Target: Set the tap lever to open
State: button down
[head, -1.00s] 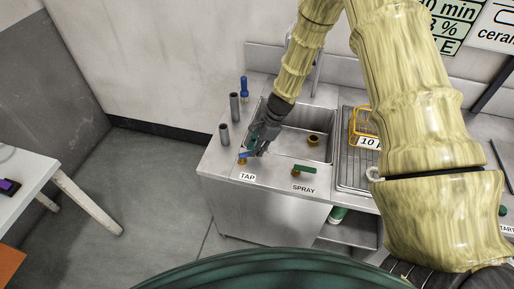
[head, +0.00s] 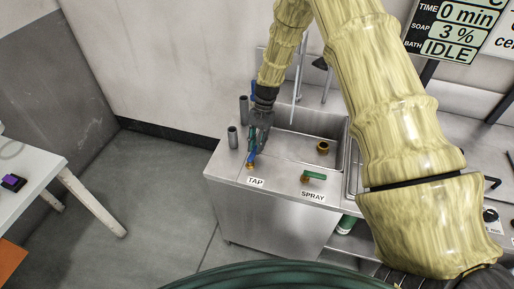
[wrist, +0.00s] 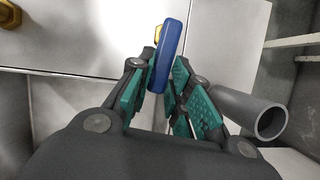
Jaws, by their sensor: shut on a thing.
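The tap lever (head: 251,160) is a blue handle on a brass valve behind the TAP label, at the left front of the sink unit. In the head view it now points back, away from the label. In the wrist view the blue lever (wrist: 167,55) stands between the green finger pads, with the brass valve (wrist: 158,33) at its far end. My gripper (wrist: 165,95) is shut on the lever. In the head view my gripper (head: 259,140) comes down over it from above and hides part of it.
A green SPRAY lever (head: 314,176) sits to the right on the same ledge. Grey upright tubes (head: 233,137) stand close to the left of my gripper; one tube (wrist: 258,115) shows near the fingers. The sink basin (head: 300,147) lies right and behind.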

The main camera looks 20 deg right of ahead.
jog(key=shift+w+a+n+h, duration=0.25)
jog(key=shift+a+n+h, duration=0.05)
jog(key=shift+n, duration=0.4)
jog(key=c, duration=1.3)
grip_release()
jog(key=v, duration=1.2)
jog(key=shift+w+f, duration=0.1)
jog(key=shift+w, duration=0.1)
